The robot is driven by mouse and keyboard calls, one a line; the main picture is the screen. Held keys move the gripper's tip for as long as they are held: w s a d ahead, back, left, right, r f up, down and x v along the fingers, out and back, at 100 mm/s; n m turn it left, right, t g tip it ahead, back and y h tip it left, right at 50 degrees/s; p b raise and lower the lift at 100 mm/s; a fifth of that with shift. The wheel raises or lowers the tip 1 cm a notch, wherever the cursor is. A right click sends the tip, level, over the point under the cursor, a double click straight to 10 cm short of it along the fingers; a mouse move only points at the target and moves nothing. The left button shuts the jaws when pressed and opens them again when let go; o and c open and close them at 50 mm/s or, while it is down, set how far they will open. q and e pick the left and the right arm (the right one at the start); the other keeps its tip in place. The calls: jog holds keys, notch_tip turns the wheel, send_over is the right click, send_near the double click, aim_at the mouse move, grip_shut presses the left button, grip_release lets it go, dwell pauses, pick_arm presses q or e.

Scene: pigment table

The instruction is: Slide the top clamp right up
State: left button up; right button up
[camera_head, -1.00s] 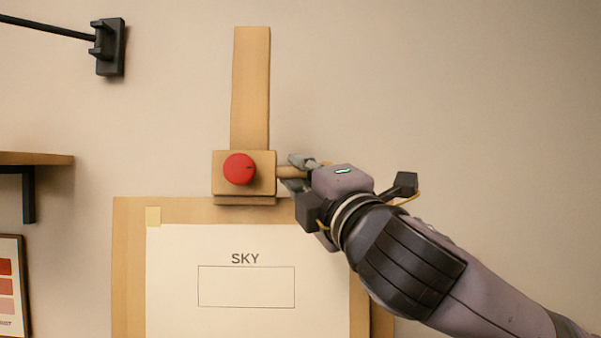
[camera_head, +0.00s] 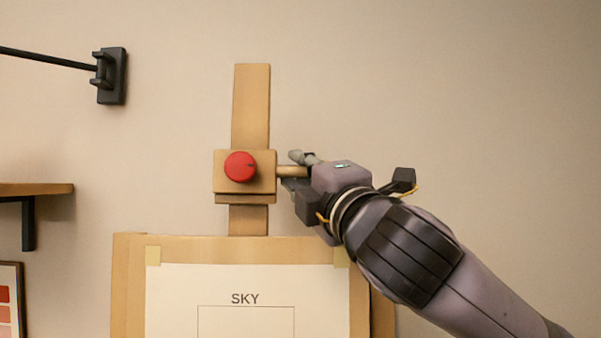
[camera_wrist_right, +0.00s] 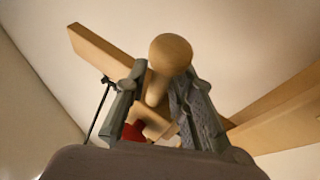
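The wooden top clamp (camera_head: 226,185), with a round red knob (camera_head: 240,166) on its front, sits on the upright wooden mast (camera_head: 251,105). It is above the board's top edge, with bare mast below it and a longer stretch above. A wooden handle (camera_head: 288,171) sticks out of its right side. My right gripper (camera_head: 298,170) is at this handle. In the right wrist view the fingers (camera_wrist_right: 160,92) lie on both sides of the handle, shut on it, with its round end (camera_wrist_right: 170,53) showing beyond them. My left gripper is not in view.
Below is a wooden board (camera_head: 129,290) with a taped paper marked SKY (camera_head: 175,290). At the left are a black wall bracket (camera_head: 112,76), a shelf (camera_head: 35,189) and a framed colour chart (camera_head: 20,320). The wall around the mast's upper part is clear.

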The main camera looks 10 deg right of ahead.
jog(key=shift+s+f, duration=0.1)
jog(key=shift+s, duration=0.1)
jog(key=v, duration=1.1)
jog(key=shift+s+d, duration=0.15)
jog(key=shift+s, duration=0.15)
jog(key=shift+f, duration=0.1)
